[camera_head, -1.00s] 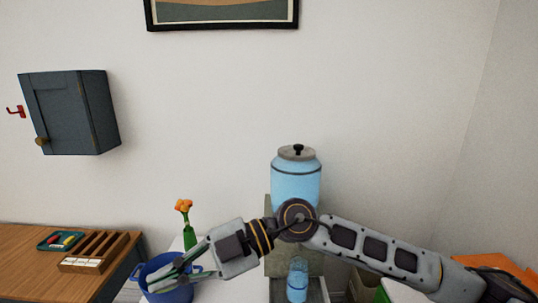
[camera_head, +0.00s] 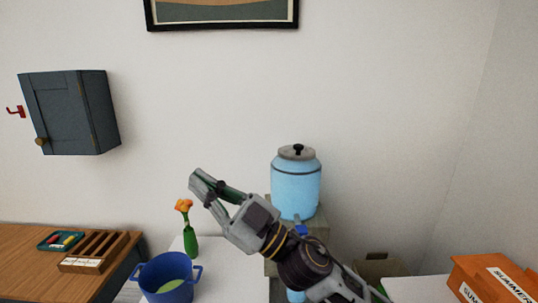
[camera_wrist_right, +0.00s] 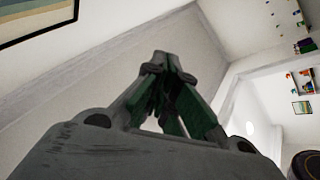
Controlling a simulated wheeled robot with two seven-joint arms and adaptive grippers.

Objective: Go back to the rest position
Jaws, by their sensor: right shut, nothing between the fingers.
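My right gripper (camera_head: 200,186) is raised above the table in the head view, in front of the white wall and left of the blue drink dispenser (camera_head: 296,188). It points up and to the left. Its fingers are shut with nothing between them. The right wrist view also shows the closed fingertips (camera_wrist_right: 160,62) against the wall and ceiling. My right forearm comes in from the lower right and covers part of the dispenser's stand. My left gripper is not in view.
A blue pot (camera_head: 168,278) with something green inside stands below the gripper. A green vase with orange flowers (camera_head: 190,240) stands behind it. A wooden desk (camera_head: 28,262) is at left, orange boxes (camera_head: 490,278) at right. A grey cabinet (camera_head: 68,112) hangs on the wall.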

